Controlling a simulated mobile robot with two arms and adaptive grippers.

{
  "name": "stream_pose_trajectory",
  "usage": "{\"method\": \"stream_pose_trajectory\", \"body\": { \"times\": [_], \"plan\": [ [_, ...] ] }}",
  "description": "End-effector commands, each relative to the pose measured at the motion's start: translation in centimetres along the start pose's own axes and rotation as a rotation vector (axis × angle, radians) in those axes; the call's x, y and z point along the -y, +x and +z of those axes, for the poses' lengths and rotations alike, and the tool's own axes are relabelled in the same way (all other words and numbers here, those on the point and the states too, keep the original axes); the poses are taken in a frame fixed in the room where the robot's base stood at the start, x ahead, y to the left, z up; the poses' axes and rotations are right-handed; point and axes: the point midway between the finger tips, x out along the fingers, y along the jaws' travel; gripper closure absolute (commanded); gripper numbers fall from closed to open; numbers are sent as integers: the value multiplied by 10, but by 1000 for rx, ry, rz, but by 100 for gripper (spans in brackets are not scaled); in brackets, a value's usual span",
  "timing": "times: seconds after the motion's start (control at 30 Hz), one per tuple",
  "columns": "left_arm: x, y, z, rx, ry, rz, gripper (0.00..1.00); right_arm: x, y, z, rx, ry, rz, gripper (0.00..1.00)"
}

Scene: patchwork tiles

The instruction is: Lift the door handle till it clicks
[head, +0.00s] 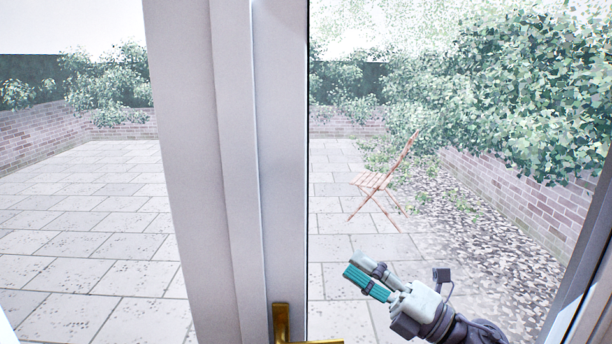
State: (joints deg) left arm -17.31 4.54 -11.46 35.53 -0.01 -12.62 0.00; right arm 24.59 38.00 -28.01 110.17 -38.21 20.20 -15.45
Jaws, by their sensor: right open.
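The door handle (282,322) is brass-coloured, with an upright plate and a lever pointing right. It sits low on the white door frame, cut off by the bottom edge of the head view. My right gripper (365,277) is open, with teal pads on its fingers. It is to the right of the handle and higher in the picture, apart from it, in front of the glass. Nothing shows between its fingers. My left gripper is out of view.
The white door frame (235,150) stands upright left of centre, with glass on both sides. Through the glass are a paved patio, a folding wooden chair (372,182), brick walls and hedges. A dark frame edge (590,255) slants along the right. The space around my right gripper looks clear.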

Motion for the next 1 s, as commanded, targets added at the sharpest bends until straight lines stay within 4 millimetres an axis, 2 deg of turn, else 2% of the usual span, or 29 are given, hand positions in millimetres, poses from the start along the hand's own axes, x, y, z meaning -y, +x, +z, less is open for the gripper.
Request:
{"method": "stream_pose_trajectory", "body": {
  "times": [0.17,0.27,0.37,0.47,0.5,0.6,0.7,0.8,1.0],
  "plan": [
    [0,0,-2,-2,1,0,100,29,-28,16,377,339,-15,59],
    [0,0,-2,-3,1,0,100,54,-55,19,580,524,-53,59],
    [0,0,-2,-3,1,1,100,88,-95,12,805,730,-120,59],
    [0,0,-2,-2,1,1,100,127,-149,-14,1057,961,-224,59],
    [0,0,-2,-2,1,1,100,140,-172,-30,1157,1050,-274,59],
    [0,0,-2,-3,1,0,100,164,-222,-72,1368,1233,-399,59],
    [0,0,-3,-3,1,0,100,174,-258,-112,1521,1361,-509,59],
    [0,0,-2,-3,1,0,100,177,-286,-147,1636,1456,-604,59],
    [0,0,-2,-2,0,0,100,171,-326,-207,1814,1593,-772,59]
  ]
}}
